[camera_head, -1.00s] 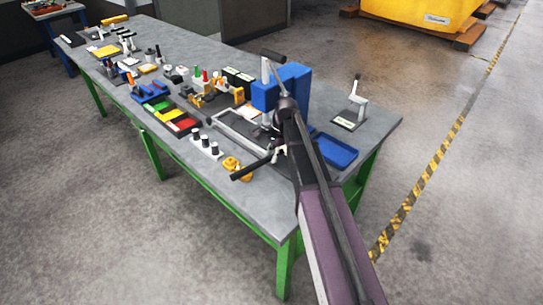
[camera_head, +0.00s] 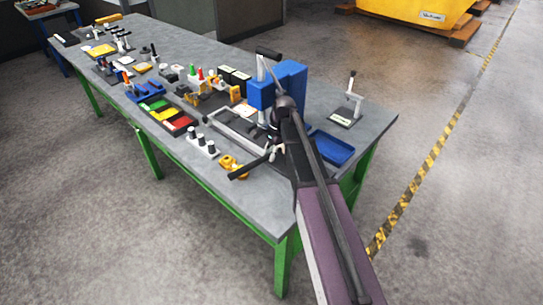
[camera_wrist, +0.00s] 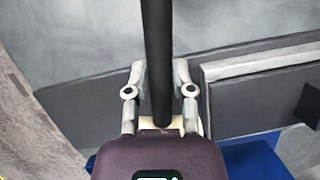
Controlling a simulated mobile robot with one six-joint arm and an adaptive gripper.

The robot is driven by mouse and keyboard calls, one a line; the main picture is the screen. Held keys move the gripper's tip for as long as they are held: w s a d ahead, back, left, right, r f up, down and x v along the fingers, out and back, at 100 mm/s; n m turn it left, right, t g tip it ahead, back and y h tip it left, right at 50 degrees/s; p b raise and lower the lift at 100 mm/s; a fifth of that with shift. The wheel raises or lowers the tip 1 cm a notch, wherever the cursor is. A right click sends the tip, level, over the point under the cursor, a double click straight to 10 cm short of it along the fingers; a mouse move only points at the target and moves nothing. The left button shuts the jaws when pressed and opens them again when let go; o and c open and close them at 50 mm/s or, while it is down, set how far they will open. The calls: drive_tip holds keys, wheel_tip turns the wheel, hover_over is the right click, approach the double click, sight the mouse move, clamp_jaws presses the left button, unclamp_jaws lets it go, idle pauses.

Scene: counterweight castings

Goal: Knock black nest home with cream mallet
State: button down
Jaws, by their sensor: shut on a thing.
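My gripper (camera_wrist: 160,105) is shut around a pale cream piece (camera_wrist: 162,130), with a long black rod (camera_wrist: 155,60) running straight out between the fingers. I take these to be parts of the cream mallet. In the head view the black rod (camera_head: 247,169) points down-left from my gripper (camera_head: 273,152), over the bench near its front edge. A separate mallet head is not clear in either view. I cannot pick out the black nest with certainty; my arm and the blue press (camera_head: 262,95) hide part of that area.
Yellow pieces (camera_head: 232,165) and black-topped white posts (camera_head: 201,142) are near the front edge. A blue tray (camera_head: 331,149) and a lever stand (camera_head: 345,114) are at right. The bench's right corner is clear.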

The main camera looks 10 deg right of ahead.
drive_tip(key=w+a, duration=0.2)
drive_tip(key=shift+w, duration=0.4)
drive_tip(key=shift+s+r, duration=0.1)
drive_tip(key=shift+s+d+r+p, duration=0.45)
drive_tip(key=shift+s+r+p, duration=0.15)
drive_tip(key=shift+r+p, duration=0.15)
drive_tip(key=shift+s+d+r+p, duration=0.45)
drive_tip(key=shift+s+r+p, duration=0.1)
drive_tip(key=shift+r+p, duration=0.2)
drive_tip(key=shift+f, duration=0.1)
idle(0.4)
